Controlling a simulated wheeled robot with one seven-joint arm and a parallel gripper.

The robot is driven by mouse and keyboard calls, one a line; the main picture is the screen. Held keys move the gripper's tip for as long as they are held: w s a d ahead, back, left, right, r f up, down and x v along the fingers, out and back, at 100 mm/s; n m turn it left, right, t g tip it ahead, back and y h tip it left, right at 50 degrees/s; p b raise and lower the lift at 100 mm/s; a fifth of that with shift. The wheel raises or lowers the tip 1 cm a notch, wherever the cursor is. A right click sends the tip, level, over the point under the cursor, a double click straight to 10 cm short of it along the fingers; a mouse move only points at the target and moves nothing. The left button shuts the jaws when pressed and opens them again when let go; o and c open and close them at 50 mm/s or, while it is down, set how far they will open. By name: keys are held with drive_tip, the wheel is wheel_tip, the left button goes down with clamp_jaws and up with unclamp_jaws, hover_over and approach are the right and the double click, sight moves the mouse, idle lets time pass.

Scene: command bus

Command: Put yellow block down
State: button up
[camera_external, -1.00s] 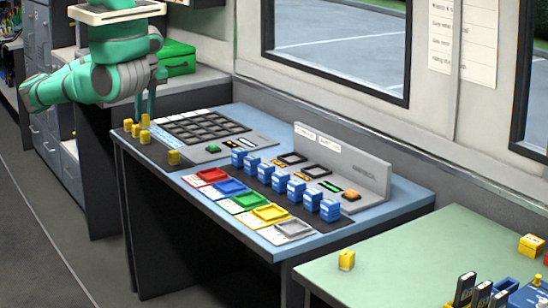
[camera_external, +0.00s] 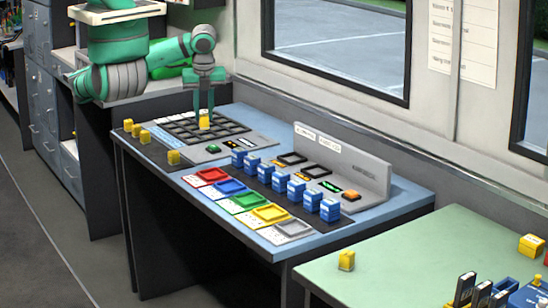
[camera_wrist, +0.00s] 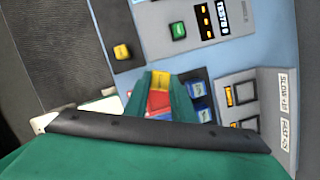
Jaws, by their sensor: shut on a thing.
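My gripper (camera_external: 204,108) is shut on a yellow block (camera_external: 204,122) over the back part of the dark-celled grid panel (camera_external: 208,132). I cannot tell whether the block touches the panel. In the wrist view the held yellow block (camera_wrist: 160,80) shows between my green fingers (camera_wrist: 161,98), with part of the red tray (camera_wrist: 158,101) visible beyond it. More yellow blocks (camera_external: 145,137) stand on the dark strip at the console's left edge, one of them apart from the others (camera_external: 174,157).
Red, blue, green, yellow and grey trays (camera_external: 230,186) line the console front. Several blue blocks (camera_external: 283,181) stand in a row behind them. A raised grey panel (camera_external: 345,160) is at the right. A green table (camera_external: 400,255) holds another yellow block (camera_external: 346,260).

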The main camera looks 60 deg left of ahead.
drive_tip(key=w+d+m+t+h, duration=0.1)
drive_tip(key=w+d+m, duration=0.25)
drive_tip(key=d, duration=0.85)
drive_tip(key=w+d+m, duration=0.3)
drive_tip(key=w+d, duration=0.1)
drive_tip(key=d, duration=0.8)
drive_tip(key=w+d+m+t+h, duration=0.1)
drive_tip(key=w+d+m, duration=0.2)
drive_tip(key=d, duration=0.9)
drive_tip(key=s+d+m+h, duration=0.1)
drive_tip(key=s+d+m, duration=0.5)
drive_tip(key=d, duration=1)
drive_tip(key=s+d+m+h, duration=0.1)
drive_tip(key=s+d+m, duration=0.1)
drive_tip(key=s+d, duration=1.1)
hover_over(385, 268)
drive_tip(key=f, duration=0.9)
drive_tip(key=shift+s+f, duration=0.25)
drive_tip(key=shift+f, duration=0.1)
drive_tip(key=shift+s+x, duration=0.15)
drive_tip(key=shift+x, duration=0.7)
drive_tip(key=shift+s+x, duration=0.2)
drive_tip(key=shift+x, duration=0.6)
drive_tip(key=shift+a+f+g, duration=0.1)
drive_tip(key=shift+f+g, duration=0.2)
